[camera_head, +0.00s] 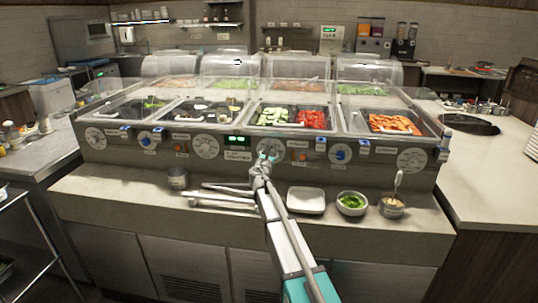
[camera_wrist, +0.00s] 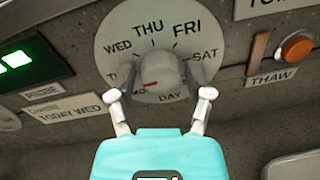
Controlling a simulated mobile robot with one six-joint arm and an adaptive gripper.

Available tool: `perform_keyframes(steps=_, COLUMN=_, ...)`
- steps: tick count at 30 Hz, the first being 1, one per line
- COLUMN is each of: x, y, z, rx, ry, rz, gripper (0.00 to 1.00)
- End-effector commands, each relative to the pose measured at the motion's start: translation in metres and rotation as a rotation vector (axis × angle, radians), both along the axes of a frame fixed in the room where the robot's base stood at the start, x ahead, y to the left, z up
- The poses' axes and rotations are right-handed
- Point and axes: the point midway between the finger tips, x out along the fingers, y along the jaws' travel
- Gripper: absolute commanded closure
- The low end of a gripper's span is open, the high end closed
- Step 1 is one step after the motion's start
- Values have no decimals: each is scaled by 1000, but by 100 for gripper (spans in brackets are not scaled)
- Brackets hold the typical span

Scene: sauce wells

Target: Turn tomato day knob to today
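In the wrist view a round day dial (camera_wrist: 120,40) carries WED, THU, FRI, SAT and partly hidden day names. Its grey knob (camera_wrist: 160,68) has a red mark pointing left and slightly down, near MO. A label plate (camera_wrist: 68,108) left of the dial reads TODAY WED. My gripper (camera_wrist: 160,94) is open, its two fingertips apart at the lower left and lower right of the knob; contact cannot be told. In the head view my gripper (camera_head: 262,168) is at the counter's front panel, partly covering this dial. Chopped tomatoes (camera_head: 312,119) lie in the well above, beside cucumber slices.
An orange button (camera_wrist: 296,48) marked THAW sits right of the dial; a green display (camera_wrist: 16,60) is left. Other dials (camera_head: 206,146) line the panel. On the ledge below are a white tray (camera_head: 306,200), a bowl of greens (camera_head: 351,203) and a metal cup (camera_head: 178,178).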

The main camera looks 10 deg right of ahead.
Motion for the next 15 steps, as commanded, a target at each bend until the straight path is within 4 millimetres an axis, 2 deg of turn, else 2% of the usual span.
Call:
perform_keyframes(steps=1, x=0, y=0, z=0, rx=0, ry=0, rz=0, gripper=55)
perform_keyframes(steps=8, x=0, y=0, z=0, rx=0, ry=0, rz=1, gripper=97)
perform_keyframes(steps=15, x=0, y=3, z=0, rx=11, ry=-4, rz=3, gripper=98)
